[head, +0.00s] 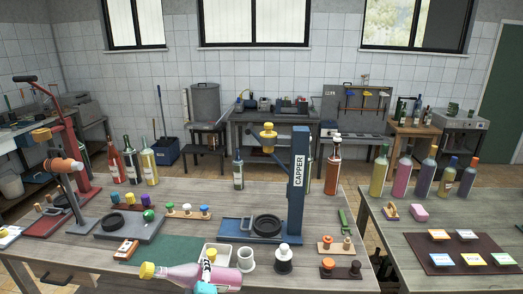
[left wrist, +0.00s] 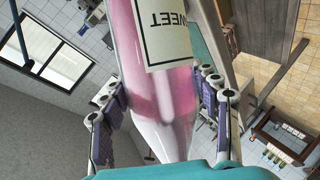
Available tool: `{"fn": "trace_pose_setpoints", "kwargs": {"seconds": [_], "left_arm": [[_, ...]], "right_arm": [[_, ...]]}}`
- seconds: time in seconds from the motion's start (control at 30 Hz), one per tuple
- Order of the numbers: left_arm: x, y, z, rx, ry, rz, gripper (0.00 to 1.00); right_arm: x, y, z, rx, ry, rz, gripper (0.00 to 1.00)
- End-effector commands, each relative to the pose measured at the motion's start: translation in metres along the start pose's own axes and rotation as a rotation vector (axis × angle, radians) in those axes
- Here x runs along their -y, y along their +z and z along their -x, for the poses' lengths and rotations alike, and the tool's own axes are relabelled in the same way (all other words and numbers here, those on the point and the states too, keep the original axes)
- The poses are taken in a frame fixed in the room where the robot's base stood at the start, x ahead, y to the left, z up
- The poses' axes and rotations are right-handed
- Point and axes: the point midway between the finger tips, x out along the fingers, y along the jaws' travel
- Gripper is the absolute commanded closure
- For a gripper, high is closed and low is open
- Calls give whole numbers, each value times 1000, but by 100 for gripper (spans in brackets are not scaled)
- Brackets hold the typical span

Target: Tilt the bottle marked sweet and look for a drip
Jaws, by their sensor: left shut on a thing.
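A pink bottle (head: 180,275) lies nearly level in the air at the front of the bench, its yellow cap (head: 148,270) to the left. My left gripper (head: 207,270) is shut around its body. In the left wrist view the bottle (left wrist: 140,60) stands between the two fingers (left wrist: 165,110), with pink liquid in it. Its white label (left wrist: 165,30) shows the letters "WEET"; the rest is cut off. I see no drip, but the cap is small in the head view. My right gripper is not in view.
A blue capper (head: 299,180) stands behind on the bench. A white tray (head: 217,252), a white cup (head: 247,259) and a dark-and-white stopper (head: 283,262) are close to the bottle. A green mat (head: 165,249) lies left of them. More bottles (head: 380,172) stand on the right table.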

Motion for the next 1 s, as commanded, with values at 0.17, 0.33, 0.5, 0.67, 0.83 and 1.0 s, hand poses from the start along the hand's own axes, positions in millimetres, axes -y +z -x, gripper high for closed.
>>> {"fn": "trace_pose_setpoints", "kwargs": {"seconds": [0.17, 0.33, 0.5, 0.67, 0.83, 1.0], "left_arm": [[-1, 0, 0, 0, 2, 84, 99], [-1, 0, 0, 0, 2, 85, 99], [-1, 0, 0, 0, 2, 147, 99], [-1, 0, 0, 0, 2, 340, 99], [-1, 0, 0, 0, 2, 469, 99], [-1, 0, 0, 0, 2, 483, 99]], "right_arm": [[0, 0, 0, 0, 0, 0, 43], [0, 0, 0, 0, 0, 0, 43], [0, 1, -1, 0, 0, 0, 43], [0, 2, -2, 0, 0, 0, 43], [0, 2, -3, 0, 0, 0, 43], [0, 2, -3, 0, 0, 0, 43]]}}
